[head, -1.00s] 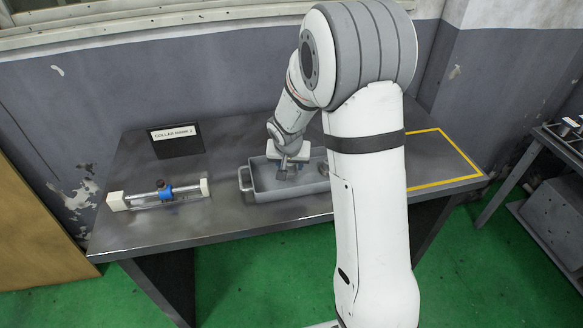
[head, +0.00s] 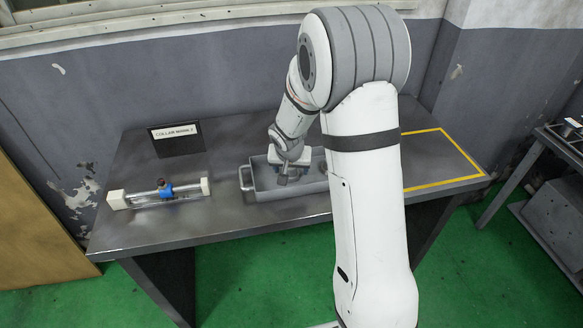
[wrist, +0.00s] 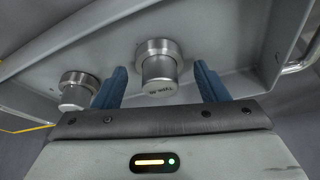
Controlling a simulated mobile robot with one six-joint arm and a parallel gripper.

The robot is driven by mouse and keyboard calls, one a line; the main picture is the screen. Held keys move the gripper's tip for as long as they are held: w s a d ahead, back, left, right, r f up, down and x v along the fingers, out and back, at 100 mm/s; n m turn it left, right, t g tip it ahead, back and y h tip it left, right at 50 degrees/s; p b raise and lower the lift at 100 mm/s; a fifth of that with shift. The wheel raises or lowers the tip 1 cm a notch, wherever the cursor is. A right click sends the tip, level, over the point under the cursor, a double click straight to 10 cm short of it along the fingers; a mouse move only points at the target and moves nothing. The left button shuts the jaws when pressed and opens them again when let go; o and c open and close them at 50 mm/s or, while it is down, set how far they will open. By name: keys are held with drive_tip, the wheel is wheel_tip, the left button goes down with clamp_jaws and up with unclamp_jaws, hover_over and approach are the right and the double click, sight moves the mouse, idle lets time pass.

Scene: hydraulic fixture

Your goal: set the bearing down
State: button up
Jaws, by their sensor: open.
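A grey metal bearing (wrist: 158,70), a stubby cylinder with a wider shiny ring and small lettering, is in the grey tray (wrist: 225,50). In the wrist view it sits between the blue fingers of my gripper (wrist: 160,78), which are open with a gap on each side. A second similar part (wrist: 76,90) is beside it, left of the left finger. In the head view my gripper (head: 284,174) is low over the tray (head: 262,194), and the bearing (head: 283,181) shows just below it. Whether the bearing touches the tray floor is hard to tell.
A clear tube fixture with white end blocks and a blue collar (head: 165,190) lies at the table's left. A dark sign (head: 177,139) stands behind it. A yellow-outlined area (head: 440,182) is at the right. My arm hides part of the tray's right end.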

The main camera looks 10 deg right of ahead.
drive_tip(key=shift+r, duration=0.1)
drive_tip(key=shift+r, duration=0.2)
drive_tip(key=v, duration=1.2)
drive_tip(key=s+d+r+n, duration=0.1)
drive_tip(key=s+r, duration=0.2)
drive_tip(key=s, duration=0.9)
drive_tip(key=s+r+n+g+y, duration=0.1)
drive_tip(key=s+r+n, duration=0.1)
drive_tip(key=s, duration=1)
drive_tip(key=shift+d+r+n+g, duration=0.3)
drive_tip(key=shift+d+r, duration=0.05)
drive_tip(key=shift+r, duration=0.25)
